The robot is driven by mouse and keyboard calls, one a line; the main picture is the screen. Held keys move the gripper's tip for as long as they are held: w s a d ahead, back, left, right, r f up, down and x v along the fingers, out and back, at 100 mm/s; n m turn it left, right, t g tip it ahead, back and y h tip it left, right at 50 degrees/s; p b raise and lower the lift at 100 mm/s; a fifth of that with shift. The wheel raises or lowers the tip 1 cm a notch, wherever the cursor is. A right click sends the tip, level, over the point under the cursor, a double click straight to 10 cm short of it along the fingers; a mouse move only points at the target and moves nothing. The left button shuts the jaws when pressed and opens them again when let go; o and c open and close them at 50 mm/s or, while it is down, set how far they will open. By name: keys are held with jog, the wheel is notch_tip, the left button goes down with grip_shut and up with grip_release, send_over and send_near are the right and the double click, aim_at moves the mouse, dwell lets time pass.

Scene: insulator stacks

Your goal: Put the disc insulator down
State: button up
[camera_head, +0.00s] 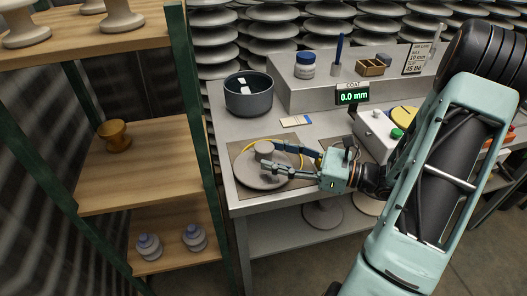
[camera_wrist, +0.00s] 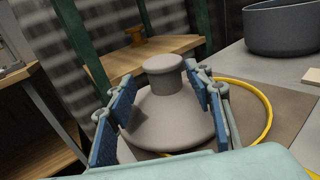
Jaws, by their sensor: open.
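The grey disc insulator (camera_head: 258,170) rests upright on a brown mat (camera_head: 304,163) at the left end of the metal bench, inside or over a yellow ring (camera_head: 246,147). In the wrist view the insulator (camera_wrist: 170,115) shows its knob and sloping body, with the yellow ring (camera_wrist: 268,118) around its right side. My gripper (camera_head: 268,157) reaches in from the right, its fingers at the insulator's knob. In the wrist view my gripper (camera_wrist: 160,95) is open, with one blue-padded finger on each side of the insulator. Gaps show at the knob; contact lower down is unclear.
A dark pot (camera_head: 248,100) stands behind the mat, with a small card (camera_head: 296,121) beside it. A wooden shelf (camera_head: 140,165) with green posts stands close on the left. A display (camera_head: 352,97) reads 0.0 mm. A grey box with a green button (camera_head: 396,133) stands right of my gripper.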

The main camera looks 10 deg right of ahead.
jog(key=v, duration=0.8)
jog(key=shift+r+p, duration=0.15)
jog(key=shift+p, duration=0.2)
